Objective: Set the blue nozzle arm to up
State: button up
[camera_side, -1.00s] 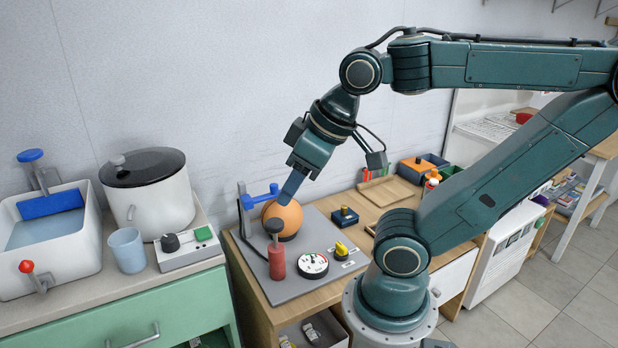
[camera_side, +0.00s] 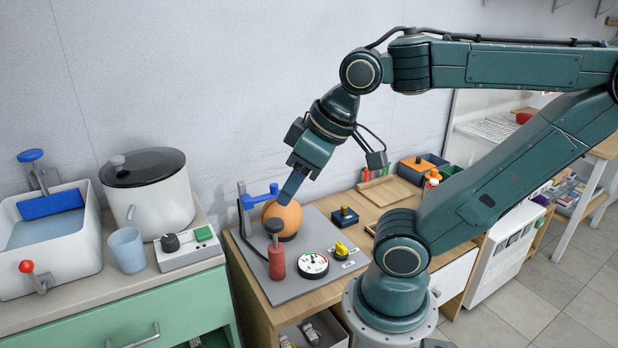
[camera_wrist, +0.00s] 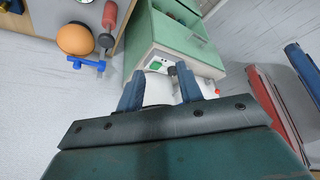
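The blue nozzle arm (camera_side: 260,197) is a blue bar on a grey post at the back left of a grey board. It lies about level, reaching right to the orange ball (camera_side: 288,218), close to its upper side; contact is unclear. In the wrist view, the blue nozzle arm (camera_wrist: 86,62) and the ball (camera_wrist: 75,39) are at upper left, outside my fingers. My gripper (camera_wrist: 160,72) is open and empty, its two fingers apart. In the side view, my gripper (camera_side: 290,190) overlaps the ball, and one finger hides the other.
A red pump cylinder (camera_side: 277,262), gauge (camera_side: 313,265) and yellow knob (camera_side: 341,249) are on the board (camera_side: 290,290). A white basin (camera_side: 85,265), pot (camera_side: 150,205), cup (camera_side: 127,250) and switch box (camera_side: 187,255) stand on the left counter. A wall is behind.

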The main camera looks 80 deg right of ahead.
jog(key=shift+o, duration=1)
jog(key=w+d+r+g+h, duration=0.1)
jog(key=w+d+r+g, duration=0.15)
jog(key=w+d, duration=1.05)
jog(key=w+d+f+g, duration=0.1)
jog(key=d+f, duration=0.2)
jog(key=d, duration=0.3)
jog(key=w+d+f+g, duration=0.1)
jog(key=d+f, duration=0.1)
jog(key=d, duration=0.4)
jog(key=w+d+f+m+g+y, duration=0.1)
jog(key=d+f, duration=0.2)
jog(key=d, duration=0.3)
jog(key=shift+w+d+f, duration=0.2)
jog(key=shift+d+f, duration=0.05)
jog(key=shift+f, duration=0.05)
jog(key=shift+f, duration=0.1)
